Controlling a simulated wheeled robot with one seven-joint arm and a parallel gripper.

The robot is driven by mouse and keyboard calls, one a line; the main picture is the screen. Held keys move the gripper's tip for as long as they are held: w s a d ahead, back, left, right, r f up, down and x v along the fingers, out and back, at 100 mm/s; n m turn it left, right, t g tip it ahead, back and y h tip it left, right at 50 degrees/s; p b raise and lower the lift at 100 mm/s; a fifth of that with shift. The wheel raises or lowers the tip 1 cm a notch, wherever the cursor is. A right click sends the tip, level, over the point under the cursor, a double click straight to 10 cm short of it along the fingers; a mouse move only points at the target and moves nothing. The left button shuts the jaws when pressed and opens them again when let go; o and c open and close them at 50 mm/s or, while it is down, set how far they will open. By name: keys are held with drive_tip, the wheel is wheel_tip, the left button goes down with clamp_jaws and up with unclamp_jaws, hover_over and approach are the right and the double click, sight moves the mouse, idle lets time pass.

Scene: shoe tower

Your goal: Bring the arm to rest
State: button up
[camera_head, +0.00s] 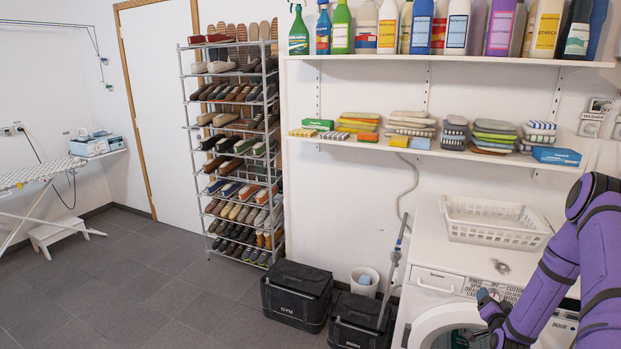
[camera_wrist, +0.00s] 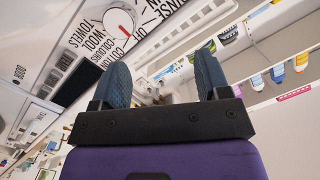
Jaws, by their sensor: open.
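My gripper (camera_wrist: 163,78) is open, with its two dark blue fingers wide apart and nothing between them in the wrist view. In the head view the gripper end (camera_head: 487,302) is at the lower right, in front of the white washer's control panel. My purple arm comes in from the right edge, bent down toward the washer. In the wrist view the washer's dial (camera_wrist: 118,22) and printed wash labels lie beyond the left finger. The fingertips are hard to make out in the head view.
The washer (camera_head: 445,262) has a white laundry basket (camera_head: 490,235) on top. Wall shelves with bottles (camera_head: 453,30) and folded cloths (camera_head: 490,130) are above. A tall shoe rack (camera_head: 240,140), black bins (camera_head: 297,300), a white bucket (camera_head: 365,278) and an ironing board (camera_head: 38,172) stand left. Middle floor is clear.

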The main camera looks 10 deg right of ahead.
drive_tip(key=w+a+r+n+g+y, duration=0.1)
drive_tip(key=w+a+r+n+y, duration=0.2)
drive_tip(key=r, duration=0.6)
drive_tip(key=w+a+r+n+g+y, duration=0.15)
drive_tip(key=w+a+r, duration=0.3)
drive_tip(key=r, duration=0.55)
drive_tip(key=s+a+r+n+g, duration=0.1)
drive_tip(key=s+a+r, duration=0.1)
drive_tip(key=a+r, duration=0.45)
drive_tip(key=s+a+r+n+g, duration=0.1)
drive_tip(key=s+a+r+n, duration=0.2)
drive_tip(key=r, duration=0.6)
drive_tip(key=s+a+r+g+y, duration=0.1)
drive_tip(key=s+a+r+g, duration=0.1)
drive_tip(key=s+a+r, duration=0.55)
drive_tip(key=s+a+r+n+g, duration=0.1)
drive_tip(key=s+a+r, duration=0.1)
drive_tip(key=s, duration=0.6)
drive_tip(key=s+a+r+g+y, duration=0.1)
drive_tip(key=s+a+r, duration=0.1)
drive_tip(key=s+a, duration=0.3)
drive_tip(key=s+a+r+n+g+y, duration=0.1)
drive_tip(key=s+a, duration=0.2)
drive_tip(key=s, duration=0.9)
drive_tip(key=shift+s+a+r+n, duration=0.15)
drive_tip(key=shift+a+r+n, duration=0.1)
drive_tip(key=shift+r+n, duration=0.15)
drive_tip(key=shift+g, duration=0.25)
